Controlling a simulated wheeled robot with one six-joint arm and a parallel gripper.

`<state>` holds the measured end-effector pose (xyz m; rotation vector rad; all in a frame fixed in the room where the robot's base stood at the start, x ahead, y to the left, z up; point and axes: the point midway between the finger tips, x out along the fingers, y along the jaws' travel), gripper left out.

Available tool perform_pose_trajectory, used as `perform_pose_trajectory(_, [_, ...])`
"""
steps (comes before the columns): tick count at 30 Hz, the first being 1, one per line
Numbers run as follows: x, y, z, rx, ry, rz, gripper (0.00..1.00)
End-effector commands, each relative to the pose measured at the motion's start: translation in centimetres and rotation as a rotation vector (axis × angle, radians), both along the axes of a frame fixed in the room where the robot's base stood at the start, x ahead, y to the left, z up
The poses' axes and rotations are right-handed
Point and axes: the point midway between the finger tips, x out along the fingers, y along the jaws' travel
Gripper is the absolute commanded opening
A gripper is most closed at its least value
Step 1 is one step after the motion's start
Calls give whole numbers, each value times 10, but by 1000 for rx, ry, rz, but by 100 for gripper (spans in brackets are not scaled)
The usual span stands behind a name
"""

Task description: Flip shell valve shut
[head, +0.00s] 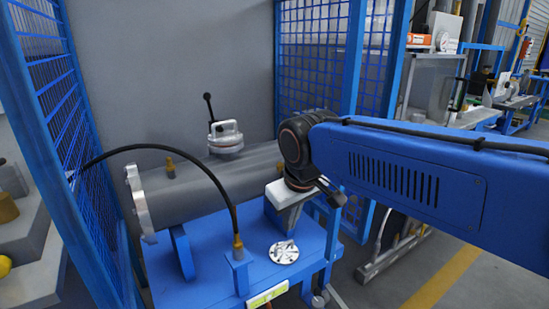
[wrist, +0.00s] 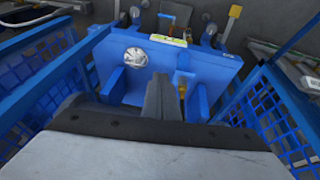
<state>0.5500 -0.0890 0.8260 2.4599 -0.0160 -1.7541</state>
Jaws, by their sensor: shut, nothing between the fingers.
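The grey flanged shell (head: 190,197) lies on its side on a blue stand in the head view, its flange (head: 137,198) at the left end. On top sits a light metal fitting (head: 226,138) with a black lever (head: 210,108) standing nearly upright, its knob up and slightly left. This looks like the valve. My gripper (wrist: 165,88) is shut and empty in the wrist view, its dark fingers pointing over the blue table. In the head view my wrist is to the right of the fitting, apart from the lever, and the fingertips are hard to make out. The wrist view does not clearly show the lever.
A silver disc (head: 284,252) lies on the blue table (head: 205,280); it also shows in the wrist view (wrist: 135,57). A black hose (head: 215,170) arcs in front of the shell to a brass fitting (head: 238,243). Blue mesh panels (head: 75,125) stand left and behind (head: 315,55).

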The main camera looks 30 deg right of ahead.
Motion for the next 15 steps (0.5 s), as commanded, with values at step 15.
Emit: perform_pose_trajectory(15, [107, -32, 78, -155, 128, 57, 0])
